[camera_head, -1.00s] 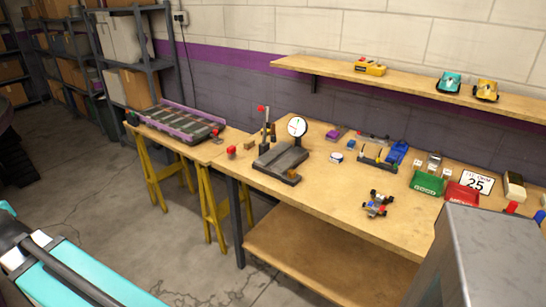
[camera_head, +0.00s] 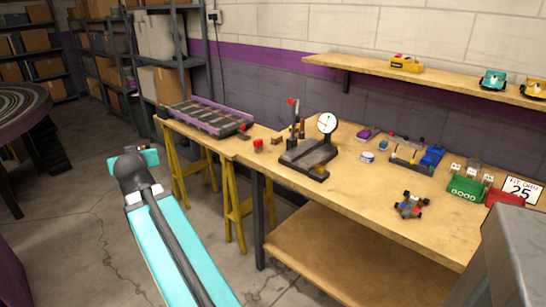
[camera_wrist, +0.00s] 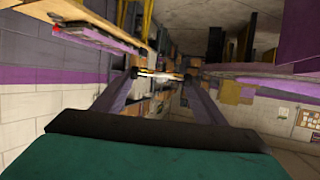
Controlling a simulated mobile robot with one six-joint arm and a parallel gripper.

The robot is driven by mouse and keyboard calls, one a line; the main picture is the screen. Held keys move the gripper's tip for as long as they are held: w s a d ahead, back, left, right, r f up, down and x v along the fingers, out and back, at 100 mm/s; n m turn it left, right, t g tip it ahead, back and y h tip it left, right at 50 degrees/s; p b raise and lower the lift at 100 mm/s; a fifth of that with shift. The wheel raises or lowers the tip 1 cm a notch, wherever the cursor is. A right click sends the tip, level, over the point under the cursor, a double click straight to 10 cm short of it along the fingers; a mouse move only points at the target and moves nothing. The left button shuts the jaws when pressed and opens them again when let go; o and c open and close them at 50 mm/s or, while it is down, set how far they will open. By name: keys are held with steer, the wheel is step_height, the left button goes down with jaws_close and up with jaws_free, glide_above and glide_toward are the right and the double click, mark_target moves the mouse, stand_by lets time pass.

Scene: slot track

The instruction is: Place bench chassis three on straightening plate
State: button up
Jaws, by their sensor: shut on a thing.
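The straightening plate is a dark grey slab (camera_head: 309,158) on the wooden bench, with a white-faced dial gauge (camera_head: 327,123) at its back. A small dark chassis with wheels and red and blue parts (camera_head: 409,205) stands on the bench to the right of the plate. In the wrist view my gripper (camera_wrist: 160,75) is shut on a small, thin, pale-and-orange thing (camera_wrist: 158,73), held across the fingertips in the air, away from the plate. It is too small to tell which chassis it is.
A purple-edged track section (camera_head: 205,117) lies on yellow trestles left of the bench. A red item (camera_head: 258,145) sits near the bench's left end. Green (camera_head: 467,189) and red bins stand at right. The bench front between plate and loose chassis is clear.

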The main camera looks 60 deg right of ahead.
steer(key=s+d+f+m+g+h+b, duration=0.3)
steer(key=s+d+m+g+h+b, duration=0.3)
steer(key=s+d, duration=1.45)
steer(key=s+d+m+g+b, duration=0.3)
steer(key=s+d+g, duration=0.1)
steer(key=s, duration=0.9)
steer(key=s+d+m+g+b, duration=0.3)
steer(key=s+d, duration=0.4)
steer(key=s, duration=0.7)
steer(key=shift+s+f+m+g, duration=0.2)
steer(key=shift+f+m+g, duration=0.1)
steer(key=shift+m+g, duration=0.55)
steer(key=shift+w+d+r+p, duration=0.15)
steer(key=shift+d+r+p, duration=0.1)
steer(key=shift+p, duration=0.75)
steer(key=p, duration=0.3)
steer(key=d+p, duration=0.1)
steer(key=p, duration=0.2)
steer(key=shift+w+d+p, duration=0.15)
steer(key=shift+w+p, duration=0.15)
steer(key=shift+p, duration=0.1)
steer(key=p, duration=0.7)
steer(key=shift+w+d+f, duration=0.25)
steer(key=shift+w+d, duration=0.05)
